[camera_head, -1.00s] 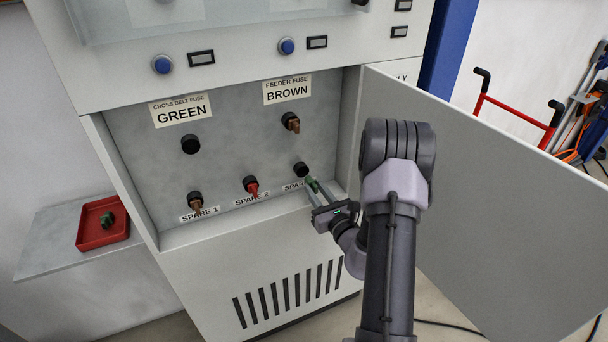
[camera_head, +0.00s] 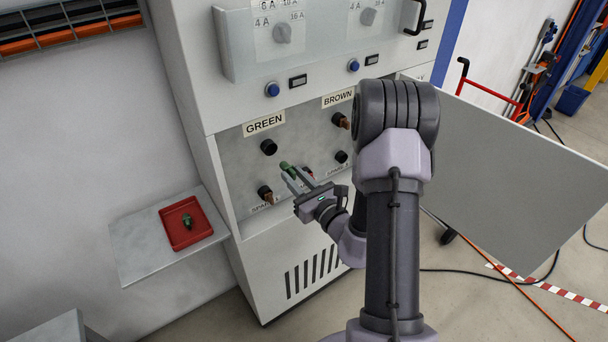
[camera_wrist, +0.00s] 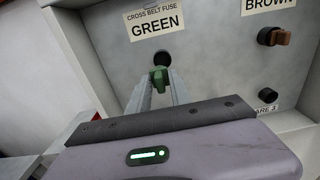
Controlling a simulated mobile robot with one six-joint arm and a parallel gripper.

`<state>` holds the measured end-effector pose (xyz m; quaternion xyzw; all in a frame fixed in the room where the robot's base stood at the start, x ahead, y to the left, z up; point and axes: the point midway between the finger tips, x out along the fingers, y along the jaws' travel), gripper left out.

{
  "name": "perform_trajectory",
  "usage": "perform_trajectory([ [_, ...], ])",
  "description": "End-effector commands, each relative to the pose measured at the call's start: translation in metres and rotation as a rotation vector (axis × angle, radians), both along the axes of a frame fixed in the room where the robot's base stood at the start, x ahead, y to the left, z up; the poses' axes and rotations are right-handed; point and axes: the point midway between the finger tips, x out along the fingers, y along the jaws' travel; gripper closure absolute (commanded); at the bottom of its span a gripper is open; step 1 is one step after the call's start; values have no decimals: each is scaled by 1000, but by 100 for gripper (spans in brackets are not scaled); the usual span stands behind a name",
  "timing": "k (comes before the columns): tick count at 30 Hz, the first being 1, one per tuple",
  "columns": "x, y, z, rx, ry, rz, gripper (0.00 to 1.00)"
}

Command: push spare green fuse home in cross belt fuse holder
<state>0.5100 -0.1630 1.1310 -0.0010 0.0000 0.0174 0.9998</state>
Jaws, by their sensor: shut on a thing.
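The spare green fuse (camera_head: 285,166) is between the fingertips of my gripper (camera_head: 297,174), which is shut on it. The black cross belt fuse holder (camera_head: 268,147), under the GREEN label, shows an empty dark face. In the head view the fuse appears below and right of this holder. In the wrist view the green fuse (camera_wrist: 160,79) lies just below the holder (camera_wrist: 162,59) in the picture and appears apart from it. The exact gap in depth is hard to tell. The Spare 3 holder (camera_head: 341,157) looks empty.
A brown fuse (camera_head: 339,120) sits in the feeder holder, and another (camera_head: 266,195) in Spare 1. My arm hides Spare 2. A red tray (camera_head: 204,239) with another green fuse (camera_head: 187,221) rests on the left shelf. The open cabinet door (camera_head: 500,160) stands to the right.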

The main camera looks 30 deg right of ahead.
Motion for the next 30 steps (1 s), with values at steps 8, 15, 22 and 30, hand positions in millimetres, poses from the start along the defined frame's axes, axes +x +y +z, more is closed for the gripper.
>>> perform_trajectory([
  [8, 0, 0, -2, 0, 0, 0, 100],
  [15, 23, 1, 1, -1, 0, 3, 100],
  [22, 49, 1, 1, -1, -1, 1, 100],
  [30, 58, 2, -1, 0, 0, -1, 100],
])
